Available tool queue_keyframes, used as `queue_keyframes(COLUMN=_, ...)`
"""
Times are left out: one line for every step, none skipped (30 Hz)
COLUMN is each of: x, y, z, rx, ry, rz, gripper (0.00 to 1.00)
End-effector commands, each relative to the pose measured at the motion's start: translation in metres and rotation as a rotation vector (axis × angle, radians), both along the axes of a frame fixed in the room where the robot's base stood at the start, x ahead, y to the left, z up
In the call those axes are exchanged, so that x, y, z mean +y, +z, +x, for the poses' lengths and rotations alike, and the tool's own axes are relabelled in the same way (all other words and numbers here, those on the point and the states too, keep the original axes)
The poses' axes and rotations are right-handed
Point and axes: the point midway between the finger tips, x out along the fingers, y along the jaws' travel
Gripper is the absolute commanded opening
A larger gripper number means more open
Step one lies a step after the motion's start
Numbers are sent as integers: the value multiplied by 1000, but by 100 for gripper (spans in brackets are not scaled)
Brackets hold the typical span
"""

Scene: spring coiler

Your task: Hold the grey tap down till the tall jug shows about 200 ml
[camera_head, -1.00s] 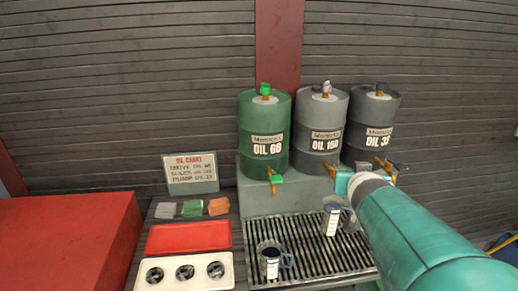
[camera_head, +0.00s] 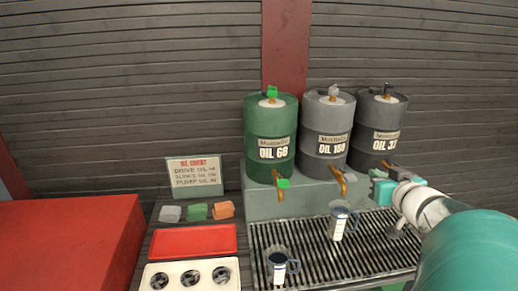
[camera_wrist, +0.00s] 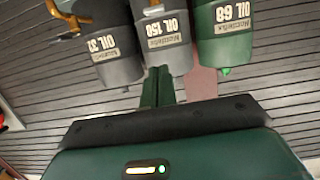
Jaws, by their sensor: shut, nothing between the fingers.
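The grey OIL 150 drum (camera_head: 325,135) has a brass tap (camera_head: 340,183) low on its front, with a small grey lever beside it. My gripper (camera_head: 378,188) is shut and empty, just right of this tap and apart from it. A clear jug with a white scale (camera_head: 340,222) stands on the grate below the tap; it looks the taller of two. Its level is too small to read, and I see no stream falling into it. In the wrist view my shut fingers (camera_wrist: 158,88) point toward the drums, which appear upside down.
The green OIL 68 drum (camera_head: 270,140) and dark OIL 32 drum (camera_head: 380,130) flank the grey one. A second jug (camera_head: 278,266) stands at the front of the drip grate (camera_head: 310,262). A chart, coloured blocks, a red tray (camera_head: 194,241) and a white tray lie left.

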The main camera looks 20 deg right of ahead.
Motion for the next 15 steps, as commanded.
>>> queue_keyframes(x=0, y=-1, z=-2, rx=0, ry=9, rz=4, gripper=0)
queue_keyframes(x=0, y=-1, z=-3, rx=-1, ry=13, rz=5, gripper=0)
queue_keyframes(x=1, y=-1, z=-3, rx=-1, ry=16, rz=6, gripper=0)
queue_keyframes(x=1, y=-1, z=-3, rx=-1, ry=18, rz=7, gripper=0)
queue_keyframes(x=2, y=-1, z=-3, rx=-1, ry=19, rz=7, gripper=0)
queue_keyframes(x=2, y=-1, z=-3, rx=-1, ry=18, rz=7, gripper=0)
queue_keyframes(x=2, y=-1, z=-4, rx=-1, ry=18, rz=7, gripper=0)
queue_keyframes(x=2, y=-1, z=-4, rx=-1, ry=18, rz=7, gripper=0)
queue_keyframes(x=2, y=-1, z=-4, rx=-1, ry=18, rz=7, gripper=0)
queue_keyframes(x=3, y=-1, z=-4, rx=-1, ry=17, rz=6, gripper=0)
queue_keyframes(x=3, y=-1, z=-4, rx=-1, ry=17, rz=6, gripper=0)
queue_keyframes(x=3, y=-1, z=-3, rx=-1, ry=17, rz=6, gripper=0)
queue_keyframes(x=2, y=-2, z=-2, rx=-1, ry=17, rz=6, gripper=0)
queue_keyframes(x=2, y=-2, z=-1, rx=0, ry=18, rz=7, gripper=0)
queue_keyframes(x=1, y=-3, z=2, rx=0, ry=18, rz=6, gripper=0)
